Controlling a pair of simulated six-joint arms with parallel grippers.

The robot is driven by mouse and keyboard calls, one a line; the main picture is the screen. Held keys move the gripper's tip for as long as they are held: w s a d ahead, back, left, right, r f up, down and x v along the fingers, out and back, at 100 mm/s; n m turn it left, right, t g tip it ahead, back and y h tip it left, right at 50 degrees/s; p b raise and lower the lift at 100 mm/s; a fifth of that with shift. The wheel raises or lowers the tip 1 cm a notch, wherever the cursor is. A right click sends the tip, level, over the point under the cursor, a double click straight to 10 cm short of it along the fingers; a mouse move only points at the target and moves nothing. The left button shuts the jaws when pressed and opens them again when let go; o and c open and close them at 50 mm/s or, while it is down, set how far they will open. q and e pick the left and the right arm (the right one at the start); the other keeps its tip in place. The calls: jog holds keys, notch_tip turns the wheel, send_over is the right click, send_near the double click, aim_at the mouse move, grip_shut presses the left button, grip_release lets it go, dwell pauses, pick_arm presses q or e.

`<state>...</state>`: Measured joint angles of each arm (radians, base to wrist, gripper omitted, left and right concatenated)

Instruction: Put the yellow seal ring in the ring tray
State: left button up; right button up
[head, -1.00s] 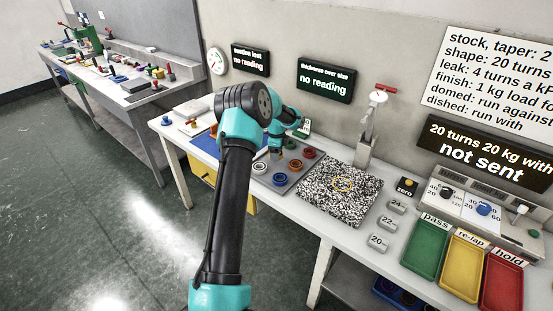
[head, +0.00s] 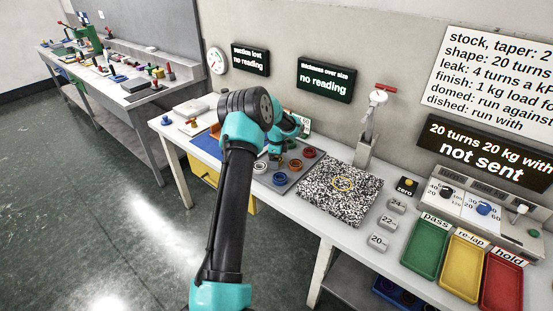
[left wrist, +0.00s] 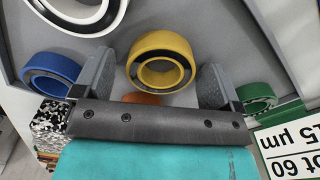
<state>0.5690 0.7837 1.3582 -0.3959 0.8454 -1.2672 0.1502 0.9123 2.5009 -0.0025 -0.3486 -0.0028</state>
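The yellow seal ring (left wrist: 160,62) shows in the left wrist view between my left gripper's two fingers (left wrist: 158,86), with a gap on each side. My left gripper (head: 277,160) is open, low over the grey tray (head: 288,188) in the head view. The yellow ring appears to be over or on that tray's grey surface; its exact height is unclear. In the head view my arm and gripper hide it. A white ring (head: 260,167), blue ring (head: 280,179), orange ring (head: 296,165) and red ring (head: 309,153) are around it. A green ring (left wrist: 258,97) shows at right in the wrist view. My right gripper is not in view.
A speckled slab (head: 325,205) with a yellow circle on it lies right of the grey tray. Green (head: 427,247), yellow (head: 464,262) and red (head: 502,283) trays stand at the right.

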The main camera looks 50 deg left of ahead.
pick_arm(q)
notch_tip(320, 180, up, 12)
jog(key=shift+r, duration=0.2)
dwell(0.6)
dwell(0.3)
